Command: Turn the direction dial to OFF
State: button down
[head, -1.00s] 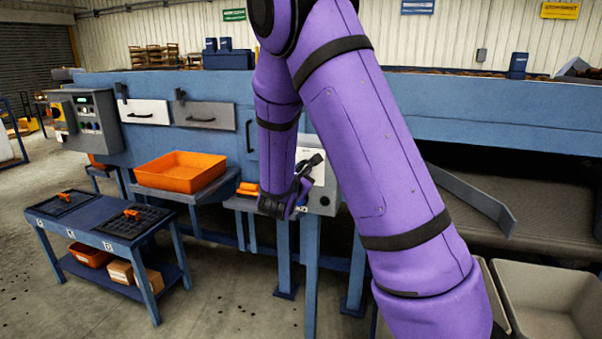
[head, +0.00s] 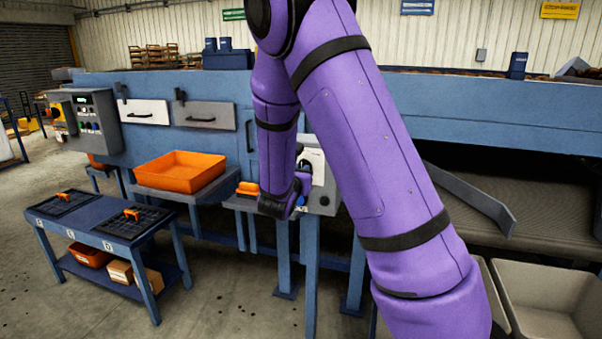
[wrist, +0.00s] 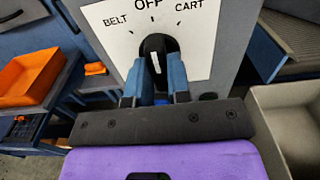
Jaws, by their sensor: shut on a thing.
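The direction dial (wrist: 156,44) is a black knob with a white pointer line, on a white plate (wrist: 207,55) lettered BELT at left, OFF at top and CART at right. The pointer line points up toward the OFF mark, leaning very slightly left. My gripper (wrist: 154,68) has its two blue fingers on either side of the knob, shut on it. In the head view the plate shows on a grey box (head: 325,200), with my gripper (head: 304,172) in front of it; the dial is hidden there.
An orange tray (head: 181,172) sits on a blue stand to the left. A blue cart (head: 120,232) with black mats stands on the floor at left. A grey control panel (head: 88,122) is farther left. Beige bins (head: 548,290) stand at the lower right.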

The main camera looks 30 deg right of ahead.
dwell(0.3)
jog(key=c, duration=1.1)
grip_release()
jog(key=shift+o, duration=0.2)
jog(key=v, duration=1.1)
jog(key=shift+d, duration=0.1)
jog(key=s+d+r+m+g+y, duration=0.25)
jog(key=s+m+g, duration=0.25)
jog(key=s+m, duration=0.25)
jog(key=s+d+r+m+g+y, duration=0.1)
jog(key=s+d+r+m+g, duration=0.3)
jog(key=s+m, duration=0.35)
jog(key=s+a+r+m+t+y, duration=0.1)
jog(key=s+a+r+m+y, duration=0.2)
jog(key=s+a+m+y, duration=0.2)
jog(key=s+a+r+m+t+y, duration=0.2)
jog(key=s+a+r+m+y, duration=0.1)
jog(key=s+a+m+y, duration=0.2)
jog(key=s+a, duration=0.2)
jog(key=a, duration=0.1)
jog(key=shift+s+r+m+y, duration=0.2)
jog(key=shift+r+m+y, duration=0.1)
jog(key=shift+r+y, duration=0.05)
